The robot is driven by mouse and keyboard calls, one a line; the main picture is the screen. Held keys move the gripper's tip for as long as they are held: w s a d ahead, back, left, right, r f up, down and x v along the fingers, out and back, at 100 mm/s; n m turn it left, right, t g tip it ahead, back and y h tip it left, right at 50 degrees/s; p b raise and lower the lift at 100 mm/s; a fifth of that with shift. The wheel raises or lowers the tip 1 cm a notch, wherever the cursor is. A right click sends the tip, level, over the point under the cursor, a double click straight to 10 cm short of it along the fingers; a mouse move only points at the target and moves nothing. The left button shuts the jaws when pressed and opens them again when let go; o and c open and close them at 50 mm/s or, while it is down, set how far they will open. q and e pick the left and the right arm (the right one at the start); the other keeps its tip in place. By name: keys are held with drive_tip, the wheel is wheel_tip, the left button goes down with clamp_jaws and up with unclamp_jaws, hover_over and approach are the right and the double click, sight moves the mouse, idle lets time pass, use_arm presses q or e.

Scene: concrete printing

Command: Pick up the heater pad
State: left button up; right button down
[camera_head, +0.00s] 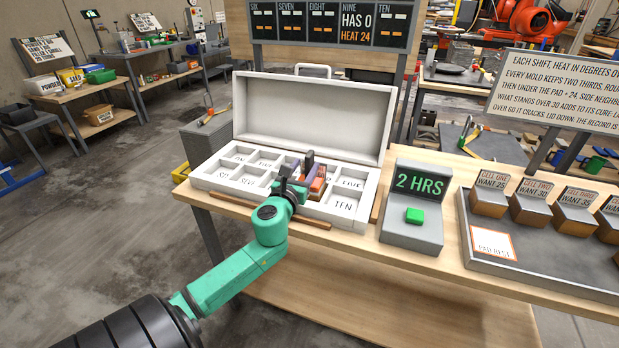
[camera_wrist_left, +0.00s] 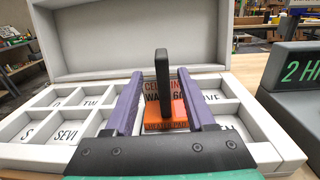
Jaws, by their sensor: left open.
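The heater pad (camera_head: 318,184) is an orange piece with a black upright handle. It sits in a compartment on the right half of the white open case (camera_head: 346,216). In the left wrist view the heater pad (camera_wrist_left: 180,109) shows between the two purple fingers, its black handle (camera_wrist_left: 162,85) standing up between them. My left gripper (camera_wrist_left: 160,80) is open, with one finger on each side of the handle and visible gaps to it. In the head view the left gripper (camera_head: 299,172) reaches over the case and partly hides the pad. My right gripper is not in view.
The case lid (camera_head: 315,112) stands open behind the compartments. A grey box reading "2 HRS" with a green button (camera_head: 414,215) stands right of the case. Further right, a grey tray (camera_head: 545,258) holds several labelled blocks. A sign board (camera_head: 330,22) stands behind the case.

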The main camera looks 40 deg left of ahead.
sight(313, 155)
use_arm(q)
drive_tip(key=x, duration=0.5)
drive_tip(key=shift+w+r, duration=0.1)
drive_tip(key=shift+w, duration=0.35)
drive_tip(key=shift+w+a, duration=0.1)
drive_tip(key=shift+w, duration=0.25)
drive_tip(key=shift+s, duration=0.15)
clamp_jaws()
idle(0.4)
drive_tip(key=shift+r, duration=0.1)
